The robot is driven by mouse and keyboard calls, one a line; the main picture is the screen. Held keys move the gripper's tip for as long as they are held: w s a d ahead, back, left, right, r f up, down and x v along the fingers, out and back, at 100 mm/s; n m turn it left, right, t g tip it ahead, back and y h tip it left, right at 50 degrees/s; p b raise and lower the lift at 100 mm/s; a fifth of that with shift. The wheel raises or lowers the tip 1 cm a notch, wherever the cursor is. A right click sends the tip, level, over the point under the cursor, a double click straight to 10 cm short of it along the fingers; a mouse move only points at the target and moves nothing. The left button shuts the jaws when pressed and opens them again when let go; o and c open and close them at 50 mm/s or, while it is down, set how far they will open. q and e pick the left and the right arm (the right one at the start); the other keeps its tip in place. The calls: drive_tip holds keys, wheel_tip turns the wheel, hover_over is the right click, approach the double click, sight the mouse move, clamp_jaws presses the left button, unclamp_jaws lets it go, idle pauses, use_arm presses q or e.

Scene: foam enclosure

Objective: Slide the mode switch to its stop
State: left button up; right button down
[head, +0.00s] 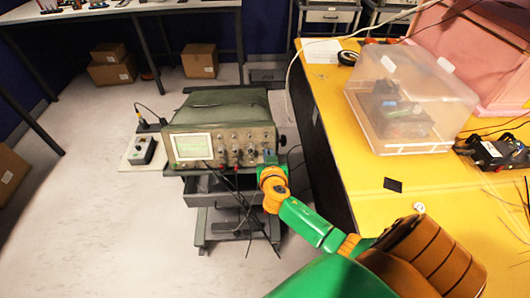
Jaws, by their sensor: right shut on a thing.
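The oscilloscope (222,130), a green-grey box with a lit screen and several knobs, stands on a cart. The mode switch is too small to make out, and my right gripper covers part of the lower right of the front panel. My right gripper (269,159) reaches in from the lower right and touches that corner of the panel. It is shut on a small part there, which fits the mode switch, but its fingers hide it. How far the switch has slid cannot be seen. My left gripper is not in view.
The cart (200,188) has dark cables hanging in front. A small meter (143,151) lies on a white board left of the oscilloscope. A yellow table (345,120) with a clear plastic box (412,100) stands on the right.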

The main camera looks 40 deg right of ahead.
drive_tip(key=c, duration=1.2)
unclamp_jaws()
drive_tip(key=shift+s+d, duration=0.1)
drive_tip(key=shift+c, duration=0.2)
drive_tip(key=shift+d, duration=0.15)
drive_tip(key=v, duration=0.7)
drive_tip(key=shift+f, duration=0.1)
